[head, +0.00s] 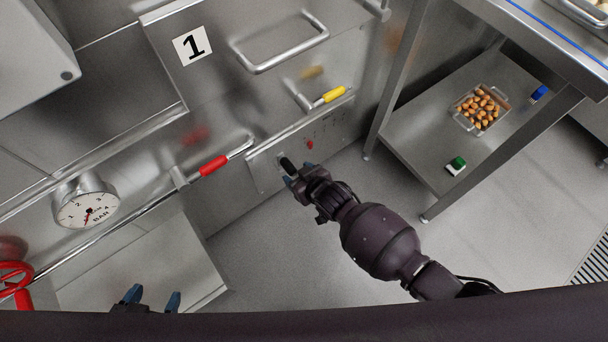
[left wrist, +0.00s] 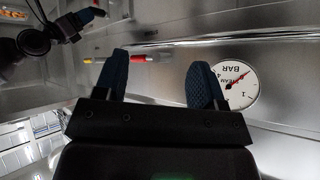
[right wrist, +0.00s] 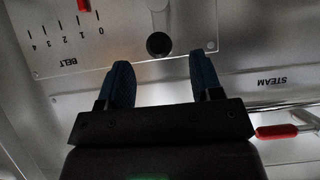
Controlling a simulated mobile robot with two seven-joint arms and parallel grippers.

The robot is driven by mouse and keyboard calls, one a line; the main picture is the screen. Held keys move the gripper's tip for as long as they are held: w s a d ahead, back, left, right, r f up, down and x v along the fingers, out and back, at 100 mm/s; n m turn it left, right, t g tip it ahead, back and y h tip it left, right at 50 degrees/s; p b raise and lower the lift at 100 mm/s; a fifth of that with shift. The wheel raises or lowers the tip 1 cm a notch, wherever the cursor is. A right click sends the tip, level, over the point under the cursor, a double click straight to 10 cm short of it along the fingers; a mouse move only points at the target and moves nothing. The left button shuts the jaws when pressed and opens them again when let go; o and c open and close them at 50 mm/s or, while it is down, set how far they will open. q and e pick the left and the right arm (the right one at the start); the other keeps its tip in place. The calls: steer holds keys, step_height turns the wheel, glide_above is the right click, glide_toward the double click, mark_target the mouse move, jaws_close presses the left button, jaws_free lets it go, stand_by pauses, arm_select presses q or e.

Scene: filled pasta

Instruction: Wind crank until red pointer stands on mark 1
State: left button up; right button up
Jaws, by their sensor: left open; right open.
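The belt panel (head: 322,130) is on the steel front; its scale runs from 0 to 4 in the right wrist view (right wrist: 60,48). Its red pointer (right wrist: 83,5) is at the top edge of that view, seemingly between 0 and 1; the exact reading is unclear. The crank's black knob (right wrist: 158,43) is seen end-on, on a metal crank arm (right wrist: 157,12). My right gripper (head: 290,178) is open and empty, its fingers pointing at the knob (head: 287,163). The knob appears just beyond and between its fingertips. My left gripper (head: 152,297) is open and empty at the bottom.
A pressure gauge (head: 87,205), a red valve wheel (head: 12,278), a red-sleeved lever (head: 212,165) and a yellow-sleeved lever (head: 333,94) are on the left front. A steel shelf (head: 425,150) with a food tray stands right. The floor between is clear.

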mark_target(294, 172)
steer(key=x, duration=0.1)
steer(key=b+x, duration=0.1)
steer(key=shift+a+f, duration=0.2)
steer(key=shift+f, duration=0.25)
steer(key=shift+b+x, duration=0.65)
steer(key=shift+x, duration=0.35)
arm_select(q)
steer(key=shift+w+d+m+t, duration=0.3)
steer(key=shift+w+m, duration=0.1)
steer(key=shift+w, duration=0.2)
arm_select(e)
steer(key=shift+w+a, duration=0.1)
steer(key=shift+w, duration=0.35)
steer(key=shift+r, duration=0.1)
